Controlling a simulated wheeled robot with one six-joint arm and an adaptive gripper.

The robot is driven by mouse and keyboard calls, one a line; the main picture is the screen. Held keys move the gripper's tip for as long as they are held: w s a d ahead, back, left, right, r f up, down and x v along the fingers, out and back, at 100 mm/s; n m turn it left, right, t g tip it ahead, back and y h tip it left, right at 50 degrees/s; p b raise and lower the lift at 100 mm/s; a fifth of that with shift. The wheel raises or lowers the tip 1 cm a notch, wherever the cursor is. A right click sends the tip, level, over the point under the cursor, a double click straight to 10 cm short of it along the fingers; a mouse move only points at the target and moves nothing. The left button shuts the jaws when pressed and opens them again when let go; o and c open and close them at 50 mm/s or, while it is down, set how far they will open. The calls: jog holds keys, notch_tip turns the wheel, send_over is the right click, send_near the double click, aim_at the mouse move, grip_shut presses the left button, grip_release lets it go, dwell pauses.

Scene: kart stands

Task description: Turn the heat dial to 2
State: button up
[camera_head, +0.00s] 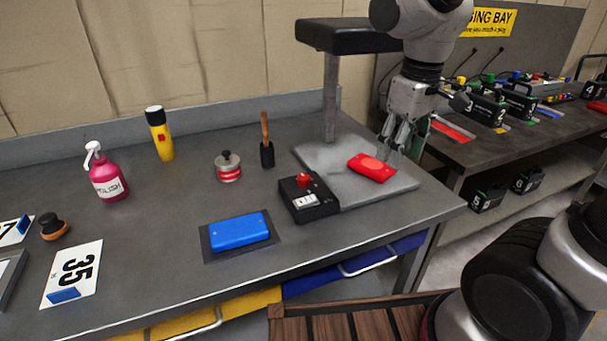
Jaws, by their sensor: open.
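The heat dial is most likely the red knob (304,180) on top of a small black control box (309,199). The box stands at the front left corner of a grey press plate (322,158). A white panel with dark marks shows on the box, too small to read. I cannot tell the dial's setting. My gripper (391,150) is open and points down over the right part of the plate, to the right of the dial and apart from it.
A post (331,95) with a black press head (347,36) rises behind the dial. A blue block (239,232) on a dark mat lies front left. A brush (267,145) and a red-banded tin (228,168) stand further left. The bench between the mat and box is clear.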

aim_at(303, 177)
jog(key=w+a+f+n, duration=0.2)
jog(key=a+n, duration=0.1)
jog(key=a, duration=0.2)
jog(key=w+a+f+n, duration=0.1)
jog(key=w+a+n, duration=0.1)
jog(key=a, duration=0.3)
jog(key=w+a+f+n+g, duration=0.1)
jog(key=w+a+f+n, duration=0.1)
jog(key=a, duration=0.4)
jog(key=shift+w+f+n+h, duration=0.3)
jog(key=shift+w+n, duration=0.15)
jog(key=shift+n, duration=0.55)
jog(key=w+a+n, duration=0.1)
jog(key=w+a+r+n, duration=0.1)
jog(key=n, duration=0.1)
jog(key=shift+w+r+t, duration=0.2)
jog(key=shift+w+t, duration=0.1)
jog(key=shift+n, duration=0.5)
jog(key=shift+f+n, duration=0.3)
jog(key=shift+f, duration=0.1)
notch_tip(303, 177, down, 7)
jog(key=shift+w, duration=0.15)
jog(key=c, duration=1)
